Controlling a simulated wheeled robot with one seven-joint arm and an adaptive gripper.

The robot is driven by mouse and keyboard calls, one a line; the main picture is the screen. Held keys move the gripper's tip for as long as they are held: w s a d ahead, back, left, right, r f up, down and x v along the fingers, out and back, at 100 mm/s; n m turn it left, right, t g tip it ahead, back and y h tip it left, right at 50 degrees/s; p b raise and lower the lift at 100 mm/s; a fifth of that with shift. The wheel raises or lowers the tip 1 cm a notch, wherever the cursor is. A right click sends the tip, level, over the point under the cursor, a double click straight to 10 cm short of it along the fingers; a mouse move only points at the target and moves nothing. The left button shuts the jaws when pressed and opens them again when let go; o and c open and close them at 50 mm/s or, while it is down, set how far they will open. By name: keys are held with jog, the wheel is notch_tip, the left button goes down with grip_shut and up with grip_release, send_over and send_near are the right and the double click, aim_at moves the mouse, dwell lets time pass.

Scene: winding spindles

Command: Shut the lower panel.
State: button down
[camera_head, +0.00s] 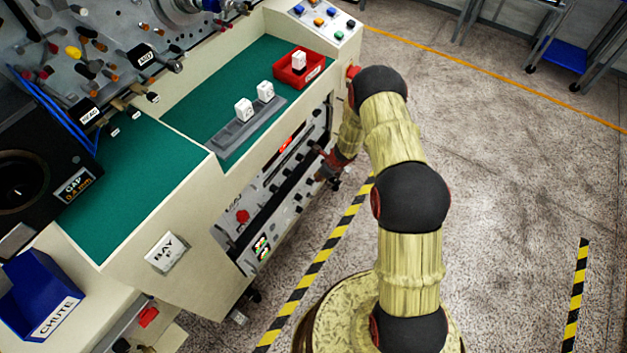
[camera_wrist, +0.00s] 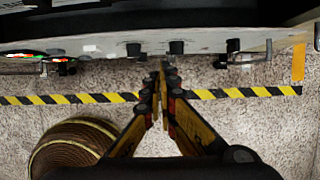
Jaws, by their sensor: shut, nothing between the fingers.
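The lower panel (camera_head: 272,205) is a grey face with several black knobs, low on the front of the cream machine, below the green worktop. In the wrist view the panel (camera_wrist: 205,42) runs across the top as a pale strip with black knobs, and a dark area lies behind it.
A red bin (camera_head: 312,74) and a grey rack (camera_head: 235,140) with white blocks sit on the green worktop (camera_head: 185,95). A yellow-black floor stripe (camera_head: 325,250) runs along the machine front.

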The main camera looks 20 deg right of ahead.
jog(key=p+v, duration=0.1)
jog(key=v, duration=0.3)
jog(key=s+d+f+m, duration=0.1)
jog(key=s+d+f, duration=0.2)
jog(key=s+d, duration=0.1)
jog(key=n+t+y+b, duration=0.1)
jog(key=t+y+b, duration=0.2)
jog(key=t+b, duration=0.15)
send_near(299, 186)
jog(key=shift+g, duration=0.25)
jog(key=shift+d+x, duration=0.2)
jog(key=shift+x, duration=2.35)
jog(key=shift+w, duration=0.1)
